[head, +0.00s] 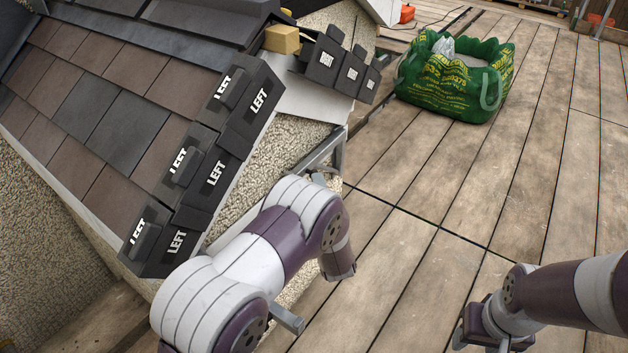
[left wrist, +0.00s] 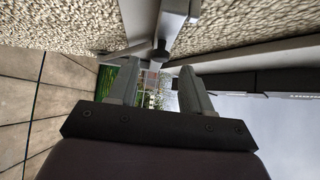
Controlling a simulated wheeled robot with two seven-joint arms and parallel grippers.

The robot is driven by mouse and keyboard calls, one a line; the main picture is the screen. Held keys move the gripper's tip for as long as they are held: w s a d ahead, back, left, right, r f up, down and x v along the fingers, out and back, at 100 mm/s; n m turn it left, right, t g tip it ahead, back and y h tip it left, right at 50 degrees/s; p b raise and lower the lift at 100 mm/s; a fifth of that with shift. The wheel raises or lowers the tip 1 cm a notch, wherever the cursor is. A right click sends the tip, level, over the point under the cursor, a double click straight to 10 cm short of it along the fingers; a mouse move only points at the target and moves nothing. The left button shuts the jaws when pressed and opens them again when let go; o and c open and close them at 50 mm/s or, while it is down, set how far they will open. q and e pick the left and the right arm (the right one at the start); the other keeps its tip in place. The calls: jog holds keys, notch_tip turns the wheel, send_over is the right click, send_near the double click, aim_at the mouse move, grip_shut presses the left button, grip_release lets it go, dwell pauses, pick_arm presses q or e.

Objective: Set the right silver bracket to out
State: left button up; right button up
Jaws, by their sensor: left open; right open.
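A silver bracket (head: 338,153) shows in the head view at the lower right corner of the roof's gable, beside the pebbled wall. In the left wrist view a silver bracket (left wrist: 176,25) with a dark round knob is close ahead of the fingers, a little above the gap between them. My left gripper (left wrist: 158,82) is open and empty there, apart from the bracket. In the head view my own left arm hides most of that gripper. My right gripper (head: 478,338) is low at the right over the deck, open, partly cut off by the frame's bottom edge.
Black edge tiles marked LEFT (head: 215,172) line the near roof edge, and ones marked RIGHT (head: 350,73) stand beyond the ridge. A wooden block (head: 282,39) sits near the ridge. A green bag (head: 455,75) stands on the deck (head: 560,170), which is otherwise largely clear.

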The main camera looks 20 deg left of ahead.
pick_arm(q)
jog(key=b+x, duration=0.1)
jog(key=x, duration=0.5)
jog(key=shift+w, duration=0.15)
grip_shut()
